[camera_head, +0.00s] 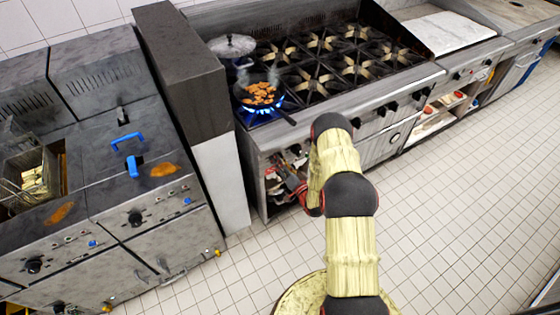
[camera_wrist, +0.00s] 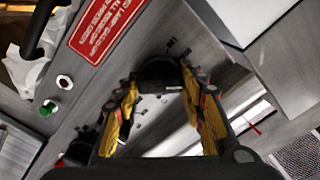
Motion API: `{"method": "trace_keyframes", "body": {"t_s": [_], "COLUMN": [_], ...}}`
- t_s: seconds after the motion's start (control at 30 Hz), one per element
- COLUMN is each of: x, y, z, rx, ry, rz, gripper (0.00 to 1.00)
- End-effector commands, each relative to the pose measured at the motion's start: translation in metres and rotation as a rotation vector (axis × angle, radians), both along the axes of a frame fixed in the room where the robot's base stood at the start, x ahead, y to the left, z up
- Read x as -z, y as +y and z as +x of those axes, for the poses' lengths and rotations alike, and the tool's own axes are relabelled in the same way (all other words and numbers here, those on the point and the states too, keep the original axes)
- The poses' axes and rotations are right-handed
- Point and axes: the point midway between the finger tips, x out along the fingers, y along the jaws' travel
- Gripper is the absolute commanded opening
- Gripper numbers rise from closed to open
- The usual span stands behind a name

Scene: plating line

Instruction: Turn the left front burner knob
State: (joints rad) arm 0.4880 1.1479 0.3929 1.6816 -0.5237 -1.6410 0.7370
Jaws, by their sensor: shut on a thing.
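The black burner knob (camera_wrist: 158,74) sits on the steel front panel (camera_wrist: 205,50) in the wrist view, with dark marks around it. My gripper (camera_wrist: 160,82) has its two yellow-padded fingers on either side of this knob and is shut on it. In the head view my arm covers the left part of the stove's front panel (camera_head: 400,90), so the gripped knob is hidden there. The left front burner shows a blue flame (camera_head: 262,112) under a dark pan (camera_head: 283,114) of browned food.
More black knobs (camera_head: 390,107) line the panel to the right. A metal lid (camera_head: 231,45) is at the back left. A tall dark-topped partition (camera_head: 185,75) stands left of the stove, beside the fryers (camera_head: 150,215). A red label (camera_wrist: 108,26) shows near the fingers. The tiled floor (camera_head: 450,200) is clear.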

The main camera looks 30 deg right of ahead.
Motion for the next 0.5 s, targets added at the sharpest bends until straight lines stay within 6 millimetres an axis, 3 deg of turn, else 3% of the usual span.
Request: {"method": "trace_keyframes", "body": {"t_s": [0.17, 0.5], "x": [0.0002, 0.0013], "y": [-0.0002, -0.0006], "z": [-0.0001, 0.0001], "rx": [0.001, 0.001], "ry": [0.001, 0.003], "rz": [0.000, 0.067], "gripper": [0.15, 0.15]}}
